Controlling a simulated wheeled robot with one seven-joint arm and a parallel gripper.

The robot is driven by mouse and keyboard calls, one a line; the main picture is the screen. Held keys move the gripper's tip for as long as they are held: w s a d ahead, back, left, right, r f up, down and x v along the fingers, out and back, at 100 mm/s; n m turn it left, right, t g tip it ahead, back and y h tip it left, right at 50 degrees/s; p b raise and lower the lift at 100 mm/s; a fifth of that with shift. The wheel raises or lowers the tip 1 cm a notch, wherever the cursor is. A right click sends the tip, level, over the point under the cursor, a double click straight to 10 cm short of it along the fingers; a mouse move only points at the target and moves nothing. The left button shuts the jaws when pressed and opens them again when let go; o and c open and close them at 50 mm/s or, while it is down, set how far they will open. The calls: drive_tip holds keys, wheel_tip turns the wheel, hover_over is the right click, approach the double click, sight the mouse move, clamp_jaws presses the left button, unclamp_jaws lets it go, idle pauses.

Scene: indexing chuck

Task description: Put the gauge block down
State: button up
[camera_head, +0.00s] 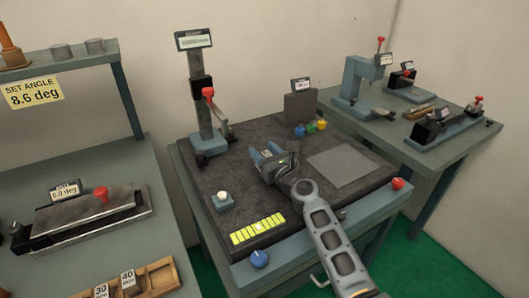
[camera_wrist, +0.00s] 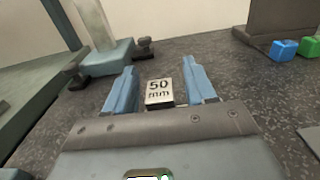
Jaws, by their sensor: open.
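The gauge block (camera_wrist: 158,92) is a small pale block marked "50 mm", between my fingers in the wrist view. My gripper (camera_wrist: 158,85) is open, with a blue finger on each side of the block and a visible gap at each side. In the head view my gripper (camera_head: 268,158) is low over the dark speckled surface plate (camera_head: 245,190), near its middle. The block is hard to make out there. The wrist view does not clearly show whether the block's base rests on the plate.
A height gauge stand (camera_head: 205,120) with a red knob is behind left. A dark upright block (camera_head: 299,106) and small coloured blocks (camera_head: 310,127) are behind right. A grey square pad (camera_head: 341,166) lies right, and a yellow-green strip (camera_head: 257,229) lies front left.

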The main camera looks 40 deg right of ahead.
drive_tip(key=shift+r, duration=0.15)
drive_tip(key=shift+s, duration=0.25)
drive_tip(key=p+v, duration=0.1)
drive_tip(key=v, duration=1)
drive_tip(key=shift+s+a+r, duration=0.1)
drive_tip(key=shift+s+a, duration=0.05)
drive_tip(key=shift+s, duration=0.1)
